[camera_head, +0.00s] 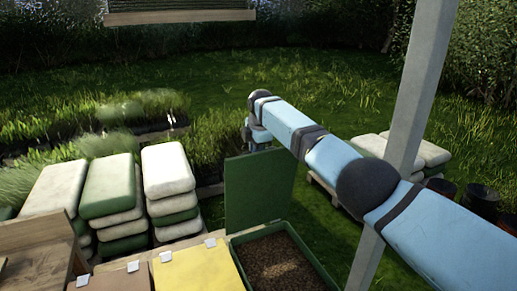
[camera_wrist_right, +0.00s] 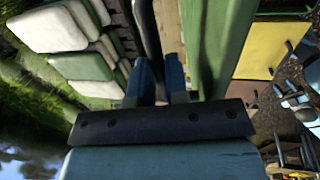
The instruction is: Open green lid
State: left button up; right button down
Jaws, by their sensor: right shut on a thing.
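The green lid (camera_head: 258,188) stands upright at the back edge of an open green bin (camera_head: 323,272), which holds brown granular material. My right arm reaches in from the right, and its gripper (camera_head: 257,134) is at the lid's top edge, partly hidden behind it. In the right wrist view, the blue fingers (camera_wrist_right: 162,80) are close together, right beside the green lid (camera_wrist_right: 217,45). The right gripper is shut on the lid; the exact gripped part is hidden.
A yellow lid (camera_head: 195,268) and a brown lid (camera_head: 125,279) lie shut left of the green bin. Stacks of white and green sacks (camera_head: 108,187) stand behind them. A grey post (camera_head: 405,110) rises at the right. More sacks (camera_head: 425,150) lie behind my arm.

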jog(key=shift+s+f, duration=0.15)
jog(key=shift+f, duration=0.4)
jog(key=c, duration=1.3)
grip_release()
jog(key=shift+o, duration=0.9)
jog(key=shift+w+f, duration=0.15)
jog(key=shift+w, duration=0.15)
jog(key=shift+w+a, duration=0.1)
jog(key=shift+w, duration=0.05)
jog(key=shift+s+r, duration=0.2)
jog(key=shift+r, duration=0.4)
jog(key=b+v, duration=0.2)
jog(key=v, duration=1)
jog(key=shift+r, duration=0.35)
jog(key=shift+w, duration=0.1)
